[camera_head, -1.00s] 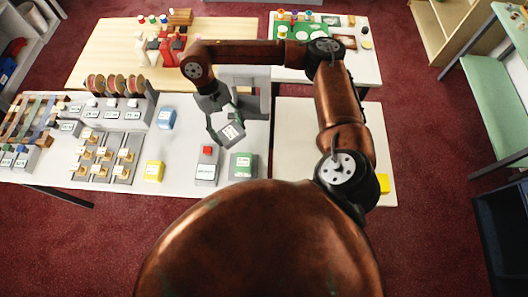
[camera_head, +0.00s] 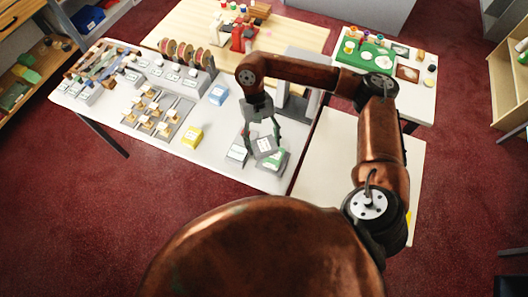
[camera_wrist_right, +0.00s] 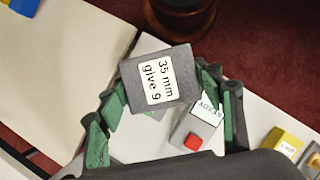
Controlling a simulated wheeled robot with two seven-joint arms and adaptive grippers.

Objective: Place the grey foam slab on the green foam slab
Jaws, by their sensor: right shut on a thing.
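The grey foam slab (camera_head: 265,147) with a white label is held between the fingers of my right gripper (camera_head: 264,139). In the right wrist view the slab (camera_wrist_right: 160,78) reads "35 mm give 9", and the green-padded fingers close on its two sides. The green foam slab (camera_head: 275,160) lies on the white counter, just in front of and below the grey slab, which partly covers it in the head view. The grey slab looks tilted; the exact gap between the two is hard to tell. My left gripper is out of view.
A grey box with a red button (camera_wrist_right: 193,141) stands close beside the green slab. A yellow block (camera_head: 192,137) and a blue block (camera_head: 218,94) are further left. A grey rack with spools (camera_head: 185,70) stands behind. The pale table (camera_head: 335,165) at right is mostly clear.

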